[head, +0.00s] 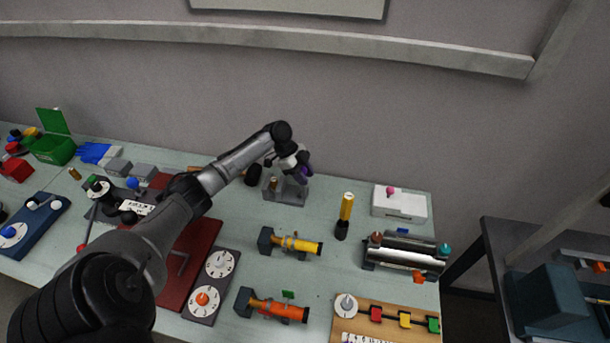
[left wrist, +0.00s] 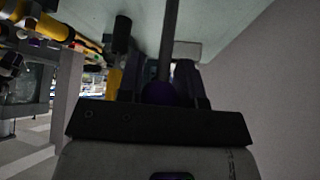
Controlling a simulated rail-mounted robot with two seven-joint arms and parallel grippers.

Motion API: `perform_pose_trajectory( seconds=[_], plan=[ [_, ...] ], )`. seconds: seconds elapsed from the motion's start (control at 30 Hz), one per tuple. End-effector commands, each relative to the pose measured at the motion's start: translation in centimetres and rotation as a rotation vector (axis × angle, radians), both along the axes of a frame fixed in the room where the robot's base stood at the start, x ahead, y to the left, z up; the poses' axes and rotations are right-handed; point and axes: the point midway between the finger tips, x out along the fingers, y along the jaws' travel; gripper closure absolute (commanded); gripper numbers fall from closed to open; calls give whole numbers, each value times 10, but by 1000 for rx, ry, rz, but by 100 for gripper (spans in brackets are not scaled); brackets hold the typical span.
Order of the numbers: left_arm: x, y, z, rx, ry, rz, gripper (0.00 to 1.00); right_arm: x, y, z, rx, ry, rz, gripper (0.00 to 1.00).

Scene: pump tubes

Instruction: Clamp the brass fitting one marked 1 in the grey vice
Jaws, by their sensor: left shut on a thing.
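The grey vice (head: 283,194) stands at the back middle of the table. A small copper-brown piece (head: 274,183) stands upright at its left part. It looks like a fitting; no mark is readable, and I cannot tell how tightly it is held. My left gripper (head: 303,173) is at the right side of the vice, shut on a purple knob that is mostly covered in the head view. In the left wrist view the purple knob (left wrist: 160,92) sits between the fingers, with a dark rod (left wrist: 168,40) by it. A small brass piece (head: 74,173) stands at the far left. My right gripper is out of view.
A yellow-handled tool (head: 346,207) stands upright right of the vice. Two pump tubes, yellow (head: 295,244) and orange (head: 278,310), lie in front. A white box (head: 399,203) and a silver cylinder (head: 403,251) are at the right. My left arm crosses above a red board (head: 199,240).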

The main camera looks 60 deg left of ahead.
Motion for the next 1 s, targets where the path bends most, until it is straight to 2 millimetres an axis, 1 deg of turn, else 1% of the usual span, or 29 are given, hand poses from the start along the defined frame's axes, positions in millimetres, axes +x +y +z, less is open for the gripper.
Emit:
perform_pose_trajectory(
  seconds=[0.13, 0.17, 0.4, 0.43, 0.63, 0.77, 0.87, 1.0],
  plan=[
    [1, -1, 2, -2, -3, -1, 100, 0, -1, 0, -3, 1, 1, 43],
    [1, -1, 2, -2, -2, -1, 66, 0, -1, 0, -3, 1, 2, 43],
    [0, 0, 1, -1, -1, 0, 43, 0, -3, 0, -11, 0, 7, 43],
    [0, 0, 1, -1, -1, 0, 42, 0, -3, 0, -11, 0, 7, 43],
    [0, 0, 1, 0, 0, 0, 42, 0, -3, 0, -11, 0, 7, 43],
    [-2, 4, 5, 1, 1, 0, 42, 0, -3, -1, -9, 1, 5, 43],
    [-5, 11, 16, 2, -1, 1, 42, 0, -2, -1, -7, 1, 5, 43],
    [-13, 26, 38, 4, -2, 2, 42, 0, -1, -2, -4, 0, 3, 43]
  ],
)
